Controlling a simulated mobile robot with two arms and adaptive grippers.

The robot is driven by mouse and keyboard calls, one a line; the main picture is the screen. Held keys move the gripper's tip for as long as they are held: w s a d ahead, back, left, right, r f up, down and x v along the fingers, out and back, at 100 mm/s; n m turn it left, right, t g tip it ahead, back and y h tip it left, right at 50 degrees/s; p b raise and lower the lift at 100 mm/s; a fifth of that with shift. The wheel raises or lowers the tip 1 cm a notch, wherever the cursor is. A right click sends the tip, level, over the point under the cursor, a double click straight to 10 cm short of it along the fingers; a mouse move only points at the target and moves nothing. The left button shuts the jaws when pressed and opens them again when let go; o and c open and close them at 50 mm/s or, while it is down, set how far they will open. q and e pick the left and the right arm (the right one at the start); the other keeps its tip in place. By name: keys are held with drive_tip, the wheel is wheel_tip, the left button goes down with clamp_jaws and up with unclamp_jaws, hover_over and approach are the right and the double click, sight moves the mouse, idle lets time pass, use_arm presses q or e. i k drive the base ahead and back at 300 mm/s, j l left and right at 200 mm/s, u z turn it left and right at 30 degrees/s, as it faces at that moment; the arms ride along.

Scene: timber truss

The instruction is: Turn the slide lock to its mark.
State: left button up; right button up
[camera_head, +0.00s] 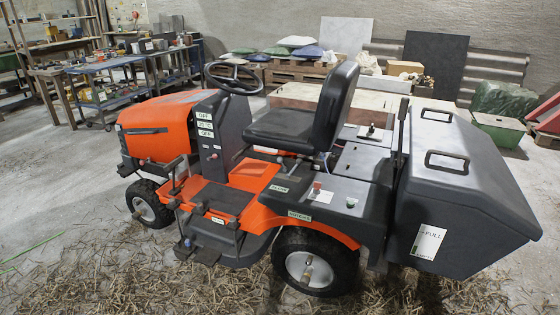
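An orange and black ride-on mower (225,200) stands in the middle of the view, facing left. I cannot tell for sure which of its small parts is the slide lock. Small pale labels sit on the fender beside the black seat (290,122), one of them a green-edged label (299,216) above the rear wheel. A small red-topped knob (317,187) stands on a pale plate there. A short dark lever (371,129) stands on a plate behind the seat. Any mark is too small to make out. Neither of my grippers is in view.
A large dark grass box (465,185) with two handles is at the mower's rear. Straw (190,292) litters the concrete floor in front. Workbenches (105,65) stand at the back left. Pallets with sacks (290,68) and boards line the back wall.

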sight(279, 159)
drive_tip(key=i+j+u, duration=0.2)
drive_tip(key=i, duration=0.2)
drive_tip(key=i+j+u, duration=0.15)
drive_tip(key=i, duration=0.25)
